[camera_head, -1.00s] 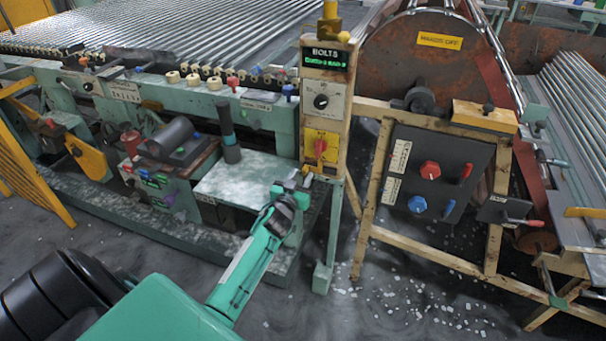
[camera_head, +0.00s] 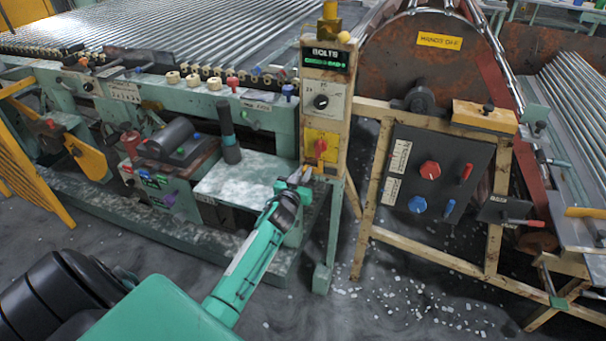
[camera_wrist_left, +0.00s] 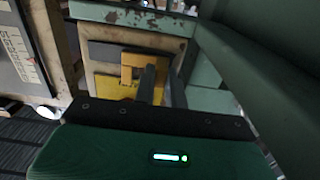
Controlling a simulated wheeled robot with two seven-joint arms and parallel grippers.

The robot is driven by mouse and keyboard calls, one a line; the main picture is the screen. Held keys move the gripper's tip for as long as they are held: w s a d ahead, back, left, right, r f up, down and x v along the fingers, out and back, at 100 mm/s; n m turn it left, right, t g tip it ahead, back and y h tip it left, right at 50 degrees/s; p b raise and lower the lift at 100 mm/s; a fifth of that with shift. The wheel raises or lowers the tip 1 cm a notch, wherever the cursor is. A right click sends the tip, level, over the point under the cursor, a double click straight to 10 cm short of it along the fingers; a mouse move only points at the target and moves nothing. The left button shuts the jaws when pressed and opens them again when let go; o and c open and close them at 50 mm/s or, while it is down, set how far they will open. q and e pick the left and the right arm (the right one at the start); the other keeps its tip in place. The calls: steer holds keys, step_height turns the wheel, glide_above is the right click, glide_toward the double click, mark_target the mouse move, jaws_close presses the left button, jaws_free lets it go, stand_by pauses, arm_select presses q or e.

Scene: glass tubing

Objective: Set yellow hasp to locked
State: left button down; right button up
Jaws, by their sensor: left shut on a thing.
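The yellow hasp (camera_wrist_left: 130,67) shows in the left wrist view as an orange-yellow bracket in front of a yellow plate (camera_wrist_left: 108,88). My left gripper (camera_wrist_left: 160,82) is shut on it, with the dark fingers covering part of it. In the head view, my left gripper (camera_head: 304,178) is low against the front of the BOLTS post, just below the yellow panel with the red switch (camera_head: 320,147). The hasp is too small and covered there to make out its position. My right gripper is not in view.
The wooden BOLTS post (camera_head: 342,110) stands right beside the gripper. A pale green worktop (camera_head: 235,183) lies to its left. A black panel (camera_head: 435,175) with red and blue knobs is on the right. The floor in front is open, with scattered pale bits.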

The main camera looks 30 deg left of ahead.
arm_select(q)
steer(key=shift+w+d, duration=0.15)
steer(key=shift+d, duration=0.5)
steer(key=shift+w+d, duration=0.15)
steer(key=shift+d, duration=0.45)
steer(key=c, duration=1.4)
jaws_free()
steer(key=shift+d, duration=0.15)
steer(key=shift+c, duration=0.2)
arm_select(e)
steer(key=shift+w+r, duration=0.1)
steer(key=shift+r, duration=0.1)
arm_select(q)
steer(key=shift+s, duration=0.1)
steer(key=shift+s+f, duration=0.1)
steer(key=shift+s, duration=0.2)
steer(key=v, duration=1.3)
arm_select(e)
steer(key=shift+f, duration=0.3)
